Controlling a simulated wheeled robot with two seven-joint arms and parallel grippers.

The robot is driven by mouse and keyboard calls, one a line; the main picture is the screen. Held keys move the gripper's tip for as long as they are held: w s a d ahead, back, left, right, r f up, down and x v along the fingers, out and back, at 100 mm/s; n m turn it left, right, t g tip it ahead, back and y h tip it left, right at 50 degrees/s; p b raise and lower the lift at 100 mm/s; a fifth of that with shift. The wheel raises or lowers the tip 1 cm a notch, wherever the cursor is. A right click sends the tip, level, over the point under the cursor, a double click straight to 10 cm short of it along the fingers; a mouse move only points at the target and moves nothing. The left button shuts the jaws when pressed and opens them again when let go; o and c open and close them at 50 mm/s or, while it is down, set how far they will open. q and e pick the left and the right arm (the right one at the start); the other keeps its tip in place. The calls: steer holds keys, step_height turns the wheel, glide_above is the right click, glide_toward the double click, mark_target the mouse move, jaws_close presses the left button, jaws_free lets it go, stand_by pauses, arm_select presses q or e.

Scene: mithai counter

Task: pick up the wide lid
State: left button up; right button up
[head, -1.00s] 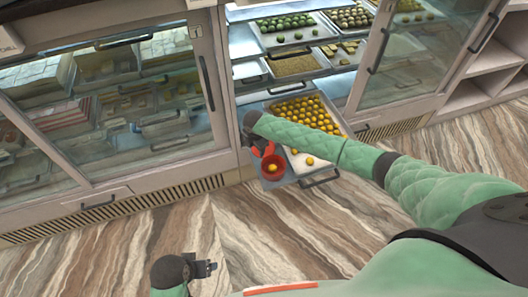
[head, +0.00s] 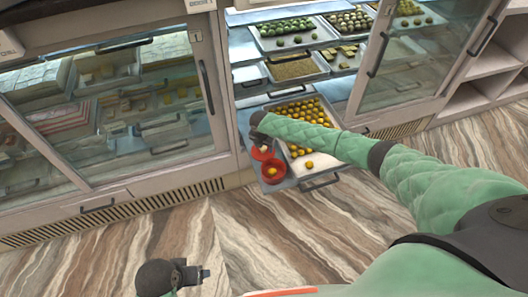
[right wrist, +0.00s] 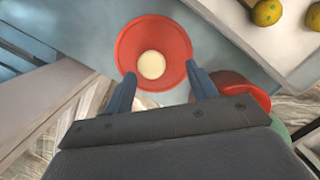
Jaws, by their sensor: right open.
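A wide red round lid (right wrist: 132,40) with a pale round knob (right wrist: 152,65) lies near the blue shelf edge, beyond my fingertips in the right wrist view. In the head view the lid (head: 257,154) is partly covered by my right gripper (head: 262,141). The right gripper (right wrist: 157,80) is open and empty. Its two blue fingers stand on either side of the knob in the picture; the height gap is unclear. My left gripper (head: 203,274) is low over the floor, away from the lid; its jaw opening is too small to read.
A red bowl (head: 273,172) stands beside the lid, partly hidden behind a finger in the wrist view (right wrist: 245,92). A tray (head: 318,168) of several yellow sweets lies to the right. Glass counter doors (head: 120,110) flank the opening. The wooden floor in front is clear.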

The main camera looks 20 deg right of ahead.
steer(key=shift+f, duration=0.65)
steer(key=c, duration=1.1)
steer(key=shift+o, duration=0.2)
steer(key=shift+r, duration=0.1)
